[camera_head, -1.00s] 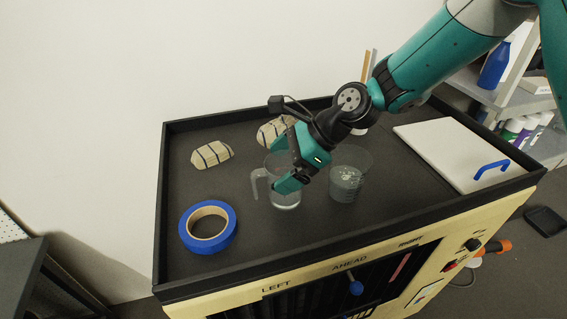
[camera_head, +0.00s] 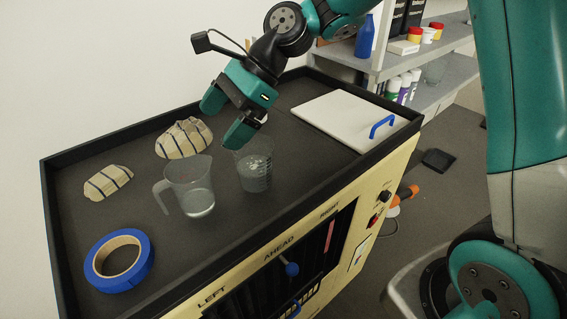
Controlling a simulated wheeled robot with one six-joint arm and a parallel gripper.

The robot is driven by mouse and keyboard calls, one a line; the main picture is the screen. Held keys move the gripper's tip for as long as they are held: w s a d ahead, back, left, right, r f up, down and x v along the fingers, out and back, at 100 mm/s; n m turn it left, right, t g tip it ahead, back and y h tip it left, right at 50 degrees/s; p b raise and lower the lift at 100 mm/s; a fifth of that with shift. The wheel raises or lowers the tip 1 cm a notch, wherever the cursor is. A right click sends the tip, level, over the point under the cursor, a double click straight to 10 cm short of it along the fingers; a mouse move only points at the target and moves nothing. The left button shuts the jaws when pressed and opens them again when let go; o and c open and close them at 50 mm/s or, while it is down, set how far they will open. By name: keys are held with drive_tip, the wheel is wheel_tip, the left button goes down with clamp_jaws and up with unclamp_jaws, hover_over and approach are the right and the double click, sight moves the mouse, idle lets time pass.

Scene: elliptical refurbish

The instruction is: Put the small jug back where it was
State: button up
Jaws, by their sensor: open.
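A small clear jug with a handle (camera_head: 190,187) stands upright on the dark tray top, its handle to the left. A clear beaker-like vessel with markings (camera_head: 254,168) stands just right of it, apart from it. My gripper (camera_head: 222,124) is open and empty. It shows above and behind the two vessels in the picture, its near finger overlapping the beaker's rim in view. I cannot tell whether that finger touches the beaker.
A blue tape roll (camera_head: 120,262) lies at the front left. Two striped wrapped lumps, one smaller (camera_head: 108,182) and one larger (camera_head: 184,138), lie behind. A white board with a blue handle (camera_head: 340,115) lies at the right. A raised rim (camera_head: 60,240) surrounds the tray top.

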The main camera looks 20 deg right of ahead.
drive_tip(key=s+d+r+n+h, duration=0.1)
drive_tip(key=s+d+n+h, duration=0.1)
drive_tip(key=s+n, duration=0.8)
drive_tip(key=s+d+n+h, duration=0.2)
drive_tip(key=s+d+n, duration=0.1)
drive_tip(key=s+n, duration=0.8)
drive_tip(key=shift+s+r+n+h, duration=0.3)
drive_tip(key=shift+r+n, duration=0.1)
drive_tip(key=shift+n, duration=0.6)
